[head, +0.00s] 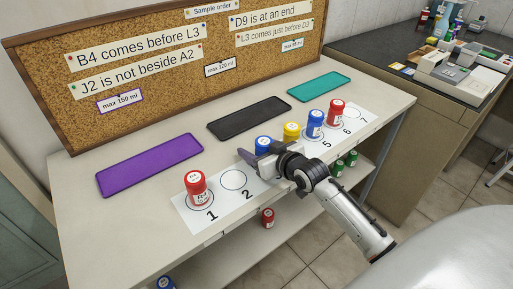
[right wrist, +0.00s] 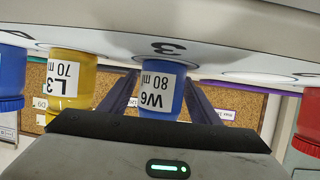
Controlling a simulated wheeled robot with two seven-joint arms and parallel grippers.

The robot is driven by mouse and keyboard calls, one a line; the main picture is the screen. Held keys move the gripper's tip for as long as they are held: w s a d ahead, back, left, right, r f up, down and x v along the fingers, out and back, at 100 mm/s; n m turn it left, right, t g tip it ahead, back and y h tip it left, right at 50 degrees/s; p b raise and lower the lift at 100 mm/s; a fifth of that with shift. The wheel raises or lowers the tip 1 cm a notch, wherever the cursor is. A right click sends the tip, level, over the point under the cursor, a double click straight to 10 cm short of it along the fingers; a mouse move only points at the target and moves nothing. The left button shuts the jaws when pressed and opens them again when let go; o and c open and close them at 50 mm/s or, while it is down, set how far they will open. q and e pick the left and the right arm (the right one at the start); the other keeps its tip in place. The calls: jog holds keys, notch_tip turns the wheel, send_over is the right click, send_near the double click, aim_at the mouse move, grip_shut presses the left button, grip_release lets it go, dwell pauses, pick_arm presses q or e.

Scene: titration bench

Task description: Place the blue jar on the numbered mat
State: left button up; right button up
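The blue jar (right wrist: 153,88), labelled W6 80 ml, is between the fingers of my right gripper (right wrist: 161,85), which sit close against its sides. In the right wrist view, which is upside down, it is upright at the number 3 of the numbered mat. In the head view the blue jar (head: 263,142) shows just behind my right gripper (head: 255,158), partly hidden by it. The white numbered mat (head: 228,207) runs along the table's front. Circle 2 and circle 7 are empty. My left gripper is not in view.
On the mat are a red jar (head: 197,188) at 1, a yellow jar (head: 291,131), another blue jar (head: 315,124) at 5 and a red jar (head: 336,112) at 6. Purple (head: 150,164), black (head: 249,118) and green (head: 319,86) trays lie empty behind. More jars stand on the shelf below.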

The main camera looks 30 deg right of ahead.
jog(key=shift+s+r, duration=0.2)
jog(key=p+v, duration=0.1)
jog(key=v, duration=1)
jog(key=shift+s+r, duration=0.2)
jog(key=shift+s, duration=0.05)
